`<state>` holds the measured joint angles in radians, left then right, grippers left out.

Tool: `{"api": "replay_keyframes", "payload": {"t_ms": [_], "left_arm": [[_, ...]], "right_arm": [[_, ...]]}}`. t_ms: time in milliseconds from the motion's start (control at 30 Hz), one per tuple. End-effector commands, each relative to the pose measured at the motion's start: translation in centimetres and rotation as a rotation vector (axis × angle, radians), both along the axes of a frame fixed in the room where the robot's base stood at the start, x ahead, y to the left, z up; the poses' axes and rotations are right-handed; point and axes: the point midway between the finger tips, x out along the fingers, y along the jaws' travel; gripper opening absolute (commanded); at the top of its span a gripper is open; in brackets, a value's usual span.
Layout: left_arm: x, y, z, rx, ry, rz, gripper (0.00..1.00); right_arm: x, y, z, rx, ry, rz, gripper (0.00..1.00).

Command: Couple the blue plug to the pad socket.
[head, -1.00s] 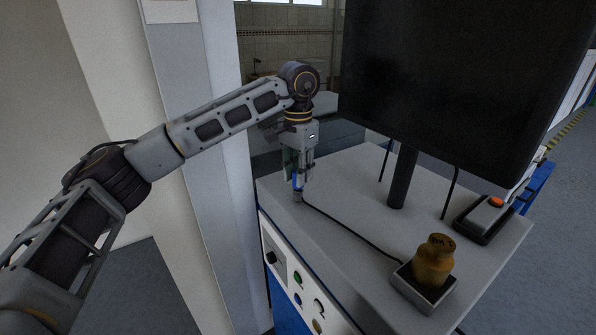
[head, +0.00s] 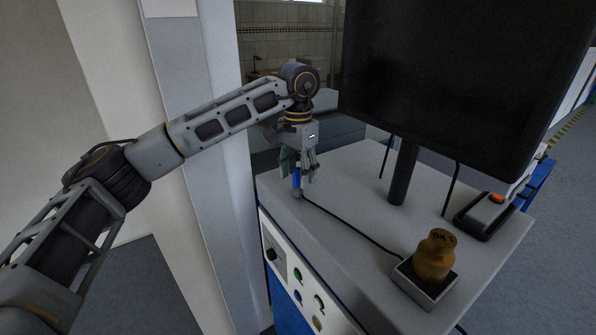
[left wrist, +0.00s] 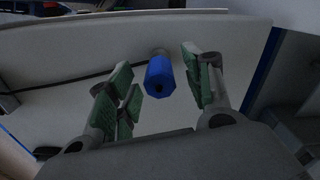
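The blue plug (head: 297,179) stands roughly upright near the left edge of the white cabinet top. In the left wrist view the plug (left wrist: 160,77) lies between the green finger pads with a gap on each side. A small grey piece (left wrist: 157,52) sits at its far end, where the dark cable meets it; I cannot tell whether this is the pad socket or how far the two are mated. My left gripper (head: 303,171) is open around the plug, and its fingers (left wrist: 160,84) do not touch it. My right gripper is not in view.
The cable (head: 345,223) runs across the top to a dark square pad (head: 404,279) bearing a brass-coloured weight (head: 434,257). A large black monitor (head: 455,80) stands behind on a post. A black box with an orange button (head: 496,199) is at the right. The front panel has knobs.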

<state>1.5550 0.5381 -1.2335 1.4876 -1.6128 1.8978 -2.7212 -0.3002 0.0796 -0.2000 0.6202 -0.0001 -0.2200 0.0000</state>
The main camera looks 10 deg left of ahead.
Motion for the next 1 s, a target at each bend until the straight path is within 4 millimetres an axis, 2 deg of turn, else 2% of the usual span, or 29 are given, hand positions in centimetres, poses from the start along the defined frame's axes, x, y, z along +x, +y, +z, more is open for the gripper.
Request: {"api": "replay_keyframes", "payload": {"t_ms": [267,467,667,1000], "left_arm": [[0.0,0.0,0.1,0.0,0.0,0.0,0.51],[0.0,0.0,0.9,-0.001,-0.002,0.0,0.51],[0.0,-0.1,3.0,0.0,-0.002,0.0,0.51],[0.1,0.0,7.9,0.0,-0.002,0.0,0.51]], "right_arm": [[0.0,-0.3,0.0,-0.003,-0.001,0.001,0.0],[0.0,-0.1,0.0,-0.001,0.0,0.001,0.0],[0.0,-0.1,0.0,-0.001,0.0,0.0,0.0],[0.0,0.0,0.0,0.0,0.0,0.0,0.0]]}}
